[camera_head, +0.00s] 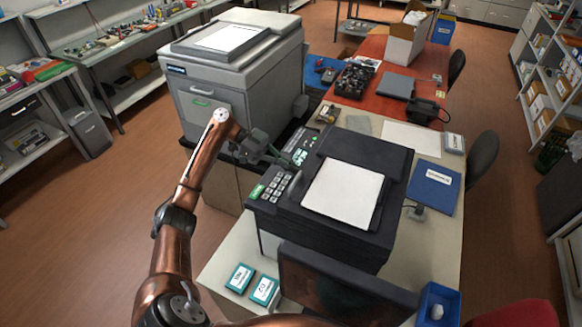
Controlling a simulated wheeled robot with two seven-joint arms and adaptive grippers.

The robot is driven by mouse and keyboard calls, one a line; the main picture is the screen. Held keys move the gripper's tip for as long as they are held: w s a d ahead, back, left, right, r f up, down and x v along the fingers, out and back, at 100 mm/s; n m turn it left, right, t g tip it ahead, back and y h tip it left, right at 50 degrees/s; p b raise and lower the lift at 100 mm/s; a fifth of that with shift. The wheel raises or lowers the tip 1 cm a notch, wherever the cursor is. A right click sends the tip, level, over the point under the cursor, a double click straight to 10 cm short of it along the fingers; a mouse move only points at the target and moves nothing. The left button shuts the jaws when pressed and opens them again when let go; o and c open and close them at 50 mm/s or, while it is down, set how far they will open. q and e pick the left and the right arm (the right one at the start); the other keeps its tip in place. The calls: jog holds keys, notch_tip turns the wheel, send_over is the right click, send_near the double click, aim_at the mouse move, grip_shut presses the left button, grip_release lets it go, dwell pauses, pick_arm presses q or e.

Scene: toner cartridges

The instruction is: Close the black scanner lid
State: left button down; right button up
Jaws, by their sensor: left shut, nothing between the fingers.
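The black scanner (273,225) stands on the pale desk right of centre, with a keypad and a green-lit panel along its left side. Its black lid (365,152) is seen from above, around and behind a white sheet-like rectangle (343,193). I cannot tell whether the lid lies fully flat. My left gripper (279,155) is shut and empty, near the scanner's far left side, by the control panel. I cannot tell whether it touches the scanner. My right gripper is not in view.
A large grey copier (230,75) stands behind my left arm. A dark panel (340,290) rises at the desk's front. Two teal-labelled boxes (252,284) lie front left. A blue folder (434,187) and a blue bin (438,305) are at right.

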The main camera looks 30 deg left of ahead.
pick_arm(q)
jog(key=a+r, duration=0.6)
jog(key=a, duration=0.3)
jog(key=shift+s+a+r+b, duration=0.15)
jog(key=shift+s+a+b, duration=0.25)
jog(key=shift+s+b, duration=0.05)
